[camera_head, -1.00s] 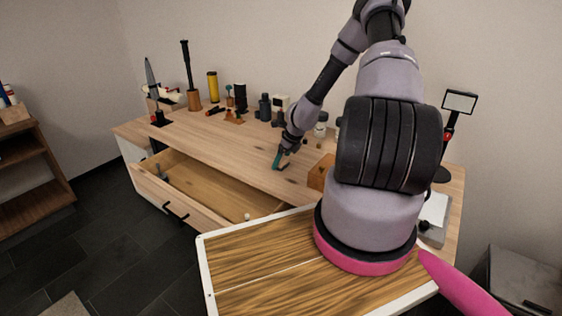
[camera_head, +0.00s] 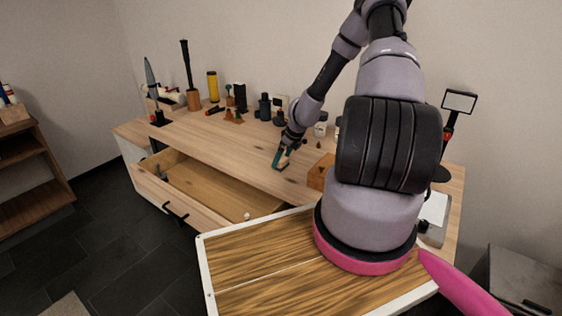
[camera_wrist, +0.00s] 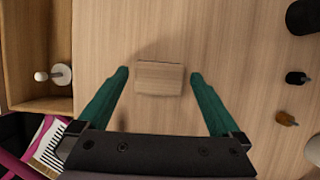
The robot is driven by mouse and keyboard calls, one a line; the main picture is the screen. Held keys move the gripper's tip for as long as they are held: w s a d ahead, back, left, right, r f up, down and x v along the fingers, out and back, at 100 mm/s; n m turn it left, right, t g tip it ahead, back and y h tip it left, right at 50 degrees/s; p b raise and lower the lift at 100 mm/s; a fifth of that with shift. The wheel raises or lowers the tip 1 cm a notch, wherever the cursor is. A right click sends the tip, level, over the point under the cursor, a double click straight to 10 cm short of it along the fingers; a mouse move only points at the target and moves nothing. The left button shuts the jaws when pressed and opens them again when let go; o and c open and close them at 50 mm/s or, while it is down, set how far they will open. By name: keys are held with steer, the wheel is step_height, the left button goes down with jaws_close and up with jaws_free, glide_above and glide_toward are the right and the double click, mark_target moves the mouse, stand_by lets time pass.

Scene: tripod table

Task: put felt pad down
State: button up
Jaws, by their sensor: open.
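A small rectangular pad (camera_wrist: 160,78), tan and close in colour to the table, lies flat on the wooden table top (camera_wrist: 205,30) in the wrist view. I take it to be the felt pad. My gripper (camera_wrist: 159,73) is open, with one teal finger on each side of the pad and a visible gap at both sides. In the head view my gripper (camera_head: 281,166) is low over the table (camera_head: 215,140), just behind the open drawer (camera_head: 200,185). The pad cannot be made out clearly there.
The open drawer (camera_wrist: 35,50) is left of my gripper in the wrist view, with a white knobbed item (camera_wrist: 60,75) in it. Small dark pieces (camera_wrist: 297,78) stand to the right. An orange-brown block (camera_head: 320,172) is right of my gripper. Table around the pad is clear.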

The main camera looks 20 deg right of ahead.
steer(key=v, duration=1)
steer(key=shift+r, duration=0.35)
steer(key=s+a+r+n+t, duration=0.1)
steer(key=s+a+r+n, duration=0.15)
steer(key=r+n, duration=0.45)
steer(key=s+a+r+n, duration=0.2)
steer(key=a+r, duration=0.2)
steer(key=r, duration=0.7)
steer(key=s+a+r+n+t, duration=0.1)
steer(key=s+a+r+n, duration=0.15)
steer(key=r+n, duration=0.45)
steer(key=s+a+r+n+t, duration=0.1)
steer(key=s+a+r+n, duration=0.2)
steer(key=s+r+n, duration=0.6)
steer(key=s+r, duration=0.6)
steer(key=s, duration=0.4)
steer(key=shift+h, duration=0.3)
steer(key=shift+w+a, duration=0.1)
